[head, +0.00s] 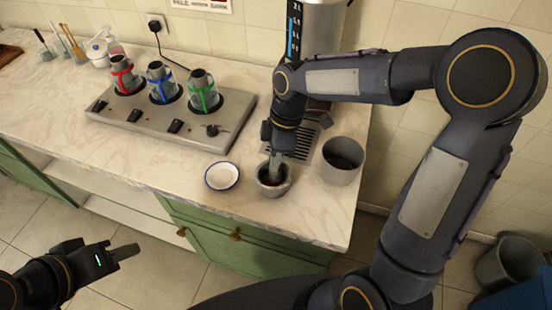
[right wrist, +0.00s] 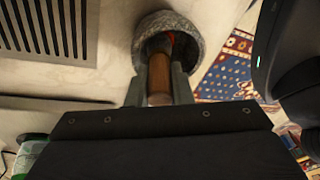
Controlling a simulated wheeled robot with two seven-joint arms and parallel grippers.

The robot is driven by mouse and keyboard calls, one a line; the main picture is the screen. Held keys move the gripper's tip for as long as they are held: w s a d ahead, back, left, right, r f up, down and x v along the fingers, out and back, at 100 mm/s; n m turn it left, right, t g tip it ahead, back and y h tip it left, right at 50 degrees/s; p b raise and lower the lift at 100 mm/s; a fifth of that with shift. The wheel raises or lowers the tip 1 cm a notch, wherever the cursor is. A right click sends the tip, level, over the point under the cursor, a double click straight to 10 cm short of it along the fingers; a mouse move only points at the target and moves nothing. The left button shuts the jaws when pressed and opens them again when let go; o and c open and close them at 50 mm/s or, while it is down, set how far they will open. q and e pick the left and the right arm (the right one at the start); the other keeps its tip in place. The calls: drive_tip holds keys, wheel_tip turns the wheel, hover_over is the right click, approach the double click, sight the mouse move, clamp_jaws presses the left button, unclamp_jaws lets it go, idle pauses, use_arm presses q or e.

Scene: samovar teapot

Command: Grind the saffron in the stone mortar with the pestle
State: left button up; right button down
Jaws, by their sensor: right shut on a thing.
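The stone mortar (head: 273,186) is a small grey bowl near the counter's front edge, with something dark red inside. It also shows in the right wrist view (right wrist: 185,28). My right gripper (head: 275,162) points down over the mortar. It is shut on the pestle, whose brown wooden handle (right wrist: 160,78) shows between the fingers in the right wrist view. The pestle's lower end is inside the mortar; whether it touches the bottom is hidden. A bit of red, perhaps the saffron (right wrist: 172,37), shows beside it. My left gripper (head: 124,250) is low in front of the counter, away from everything; its finger opening is unclear.
A white blue-rimmed saucer (head: 222,176) stands left of the mortar, a grey pot (head: 342,161) right of it. A grey burner unit (head: 170,115) holds several glass vessels behind. A slotted drip tray (head: 300,144) lies behind the mortar. The counter's front left is clear.

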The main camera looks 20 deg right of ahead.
drive_tip(key=shift+s+a, duration=0.4)
drive_tip(key=shift+a, duration=0.45)
drive_tip(key=shift+s+d, duration=0.25)
drive_tip(key=shift+d, duration=0.2)
drive_tip(key=shift+s+d, duration=0.2)
drive_tip(key=shift+d, duration=0.25)
drive_tip(key=shift+w, duration=0.95)
drive_tip(key=shift+s+a, duration=0.5)
drive_tip(key=shift+a, duration=0.4)
drive_tip(key=shift+s+d, duration=0.25)
drive_tip(key=shift+d, duration=0.2)
drive_tip(key=shift+s+d, duration=0.2)
drive_tip(key=shift+d, duration=0.25)
drive_tip(key=shift+w, duration=0.5)
drive_tip(key=shift+w+a, duration=0.1)
drive_tip(key=shift+w, duration=0.4)
drive_tip(key=shift+s+a+f, duration=0.1)
drive_tip(key=shift+s+a, duration=0.5)
drive_tip(key=shift+a, duration=0.2)
drive_tip(key=shift+s+d, duration=0.2)
drive_tip(key=shift+d, duration=0.25)
drive_tip(key=shift+s+d, duration=0.2)
drive_tip(key=shift+d, duration=0.25)
drive_tip(key=shift+r, duration=0.25)
